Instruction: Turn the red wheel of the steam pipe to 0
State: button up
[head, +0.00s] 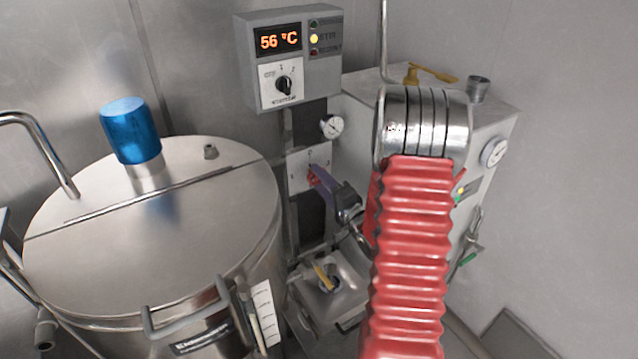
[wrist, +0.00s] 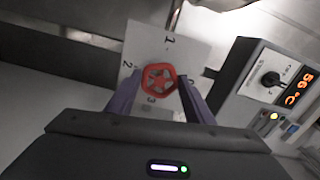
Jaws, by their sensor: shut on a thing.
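The red wheel (wrist: 157,78) has a rounded rim and star-like spokes. It sits on a pale plate (wrist: 187,52) marked 1, 2 and 3, with another mark partly hidden by the right finger. The purple fingers of my gripper (wrist: 159,82) stand on either side of the rim, shut on the wheel. In the head view a little of the red wheel (head: 312,178) shows at the tips of my gripper (head: 316,174), in front of the plate (head: 297,160). I cannot tell which number the wheel points at.
A grey control box (head: 288,58) reading 56 °C hangs above the plate. A gauge (head: 332,127) is just right of it. A large steel vat (head: 160,235) with a blue cap (head: 131,130) fills the left. A steel cabinet (head: 497,135) stands behind my red-sleeved arm.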

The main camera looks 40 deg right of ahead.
jog(key=m, duration=0.4)
jog(key=shift+d+f+m, duration=0.1)
jog(key=shift+d+m, duration=0.05)
jog(key=shift+m, duration=0.25)
jog(key=o, duration=0.7)
jog(key=shift+f, duration=0.1)
jog(key=shift+c, duration=0.2)
jog(key=o, duration=0.4)
jog(key=s, duration=0.9)
jog(key=s+a, duration=0.1)
jog(key=s, duration=0.3)
jog(key=shift+s, duration=0.4)
